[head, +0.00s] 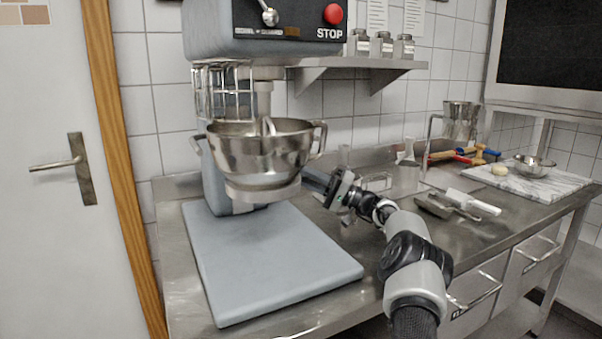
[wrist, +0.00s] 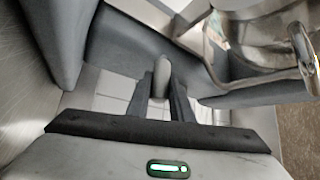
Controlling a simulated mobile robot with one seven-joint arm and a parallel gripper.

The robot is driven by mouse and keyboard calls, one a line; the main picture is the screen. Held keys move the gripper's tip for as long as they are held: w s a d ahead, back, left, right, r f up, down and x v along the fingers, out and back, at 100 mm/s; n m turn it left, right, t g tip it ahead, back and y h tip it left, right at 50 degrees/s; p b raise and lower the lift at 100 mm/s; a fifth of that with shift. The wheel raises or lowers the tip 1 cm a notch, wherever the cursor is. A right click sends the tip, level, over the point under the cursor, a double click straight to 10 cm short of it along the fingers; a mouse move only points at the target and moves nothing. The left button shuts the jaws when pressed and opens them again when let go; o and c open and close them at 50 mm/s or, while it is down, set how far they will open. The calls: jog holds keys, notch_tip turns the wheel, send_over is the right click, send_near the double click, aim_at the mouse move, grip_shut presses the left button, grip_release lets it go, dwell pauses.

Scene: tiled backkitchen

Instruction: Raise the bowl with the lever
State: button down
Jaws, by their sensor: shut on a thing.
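The steel mixing bowl (head: 262,150) sits on its cradle ring under the mixer head, with the beater reaching down into it. Its side also shows at the upper right of the wrist view (wrist: 262,50). My gripper (wrist: 162,92) is shut on the rounded grey end of the lever (wrist: 162,70) in the wrist view. In the head view my gripper (head: 325,190) is to the right of the mixer column, just right of and below the bowl. The lever is largely hidden there.
The grey mixer base (head: 265,262) covers the front left of the steel counter. The mixer head (head: 265,30) with a red stop button (head: 333,14) overhangs the bowl. A scoop (head: 440,207), a marble board (head: 535,183) and a small bowl (head: 533,164) lie to the right.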

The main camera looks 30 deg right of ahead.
jog(key=shift+w+f+n+y, duration=0.3)
jog(key=shift+w+f, duration=0.1)
jog(key=shift+w, duration=0.05)
jog(key=c, duration=1.6)
grip_release()
jog(key=shift+r, duration=0.1)
jog(key=shift+o, duration=0.2)
jog(key=shift+s, duration=0.1)
jog(key=s+d+p, duration=0.2)
jog(key=s+d, duration=0.6)
jog(key=d, duration=0.2)
jog(key=shift+s+f, duration=0.25)
